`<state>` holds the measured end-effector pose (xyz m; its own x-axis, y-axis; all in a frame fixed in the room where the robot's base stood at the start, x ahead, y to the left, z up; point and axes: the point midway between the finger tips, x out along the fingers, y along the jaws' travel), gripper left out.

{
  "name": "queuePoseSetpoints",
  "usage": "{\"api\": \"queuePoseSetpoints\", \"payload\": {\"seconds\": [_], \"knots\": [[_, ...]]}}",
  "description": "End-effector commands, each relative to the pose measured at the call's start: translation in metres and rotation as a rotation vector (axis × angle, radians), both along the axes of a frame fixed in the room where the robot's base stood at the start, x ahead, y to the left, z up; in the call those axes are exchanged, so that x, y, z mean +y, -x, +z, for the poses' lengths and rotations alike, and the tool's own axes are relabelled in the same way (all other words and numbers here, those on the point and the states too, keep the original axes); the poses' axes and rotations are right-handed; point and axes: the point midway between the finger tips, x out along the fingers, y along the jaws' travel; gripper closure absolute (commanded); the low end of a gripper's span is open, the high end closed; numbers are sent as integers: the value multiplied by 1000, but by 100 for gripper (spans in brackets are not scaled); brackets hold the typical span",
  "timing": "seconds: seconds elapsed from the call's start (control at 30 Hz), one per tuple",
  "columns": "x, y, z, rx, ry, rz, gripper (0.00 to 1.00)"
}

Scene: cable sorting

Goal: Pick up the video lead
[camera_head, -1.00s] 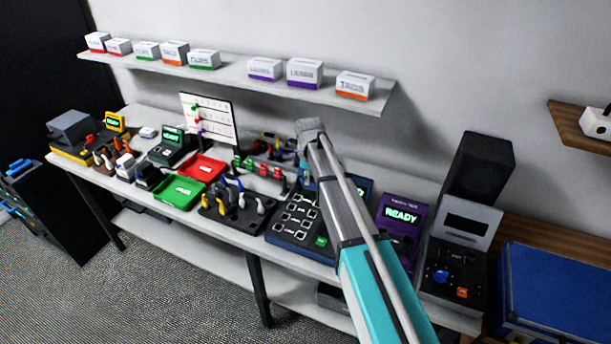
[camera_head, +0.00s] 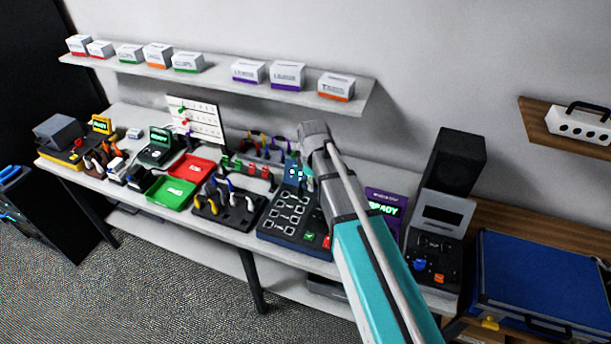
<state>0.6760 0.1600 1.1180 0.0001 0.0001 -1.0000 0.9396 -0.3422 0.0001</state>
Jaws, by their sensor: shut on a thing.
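My arm reaches up from the bottom right, over the bench. My gripper (camera_head: 306,174) is partly in view below the grey wrist, behind the dark blue panel with several outlined squares (camera_head: 289,215). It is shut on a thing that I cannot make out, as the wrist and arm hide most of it. Several coloured leads (camera_head: 262,143) stand in a rack at the back of the bench, left of the wrist. Others sit in a black holder (camera_head: 225,207) in front. I cannot tell which lead is the video lead.
A green tray (camera_head: 170,193) and a red tray (camera_head: 193,167) lie left on the bench. A shelf of labelled boxes (camera_head: 210,75) hangs above.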

Motion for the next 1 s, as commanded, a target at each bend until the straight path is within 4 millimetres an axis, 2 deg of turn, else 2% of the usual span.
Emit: {"api": "queuePoseSetpoints", "payload": {"seconds": [0.77,1.0], "knots": [[-1,4,2,0,0,1,100],[-1,4,10,0,0,1,100]]}}
